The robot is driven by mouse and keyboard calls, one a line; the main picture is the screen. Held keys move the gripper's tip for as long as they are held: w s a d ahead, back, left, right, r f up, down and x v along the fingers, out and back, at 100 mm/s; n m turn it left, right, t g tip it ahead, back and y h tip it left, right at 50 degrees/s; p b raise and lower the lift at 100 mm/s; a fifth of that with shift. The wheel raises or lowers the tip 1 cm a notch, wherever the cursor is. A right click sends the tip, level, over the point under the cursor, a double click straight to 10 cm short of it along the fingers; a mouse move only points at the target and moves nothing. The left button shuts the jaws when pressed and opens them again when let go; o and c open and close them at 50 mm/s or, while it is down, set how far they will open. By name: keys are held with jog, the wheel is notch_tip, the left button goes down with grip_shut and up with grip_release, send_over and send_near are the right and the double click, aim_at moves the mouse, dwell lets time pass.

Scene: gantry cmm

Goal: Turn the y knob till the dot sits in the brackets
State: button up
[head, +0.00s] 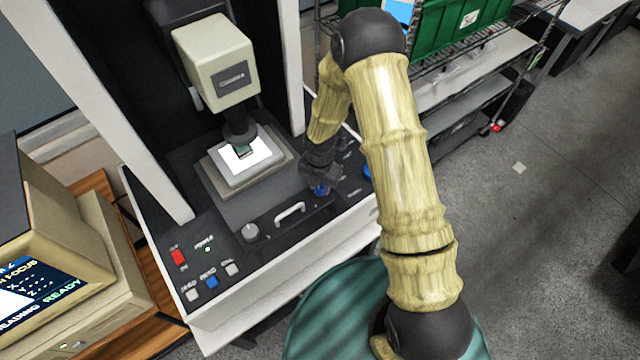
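My gripper (320,178) points down at the right side of the machine's dark front panel, over a blue knob (321,190). The gripper hides most of that knob; I cannot tell whether the fingers touch it or are open or shut. A second blue part (367,172) shows at the panel's right edge, partly hidden by my arm. The knob labels are too small or covered to read, so I cannot tell which is the y knob. The monitor (40,285) at the left is cut off by the picture edge; it shows FOCUS and READY, but no dot or brackets are visible.
The measuring head (215,62) hangs over a lit stage (213,178). The panel also has a grey dial (250,232), a white handle (290,212), a red switch (178,257) and several buttons. A wire rack with a green bin (455,35) stands behind my arm. Floor at right is mostly clear.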

jog(key=shift+m, duration=0.3)
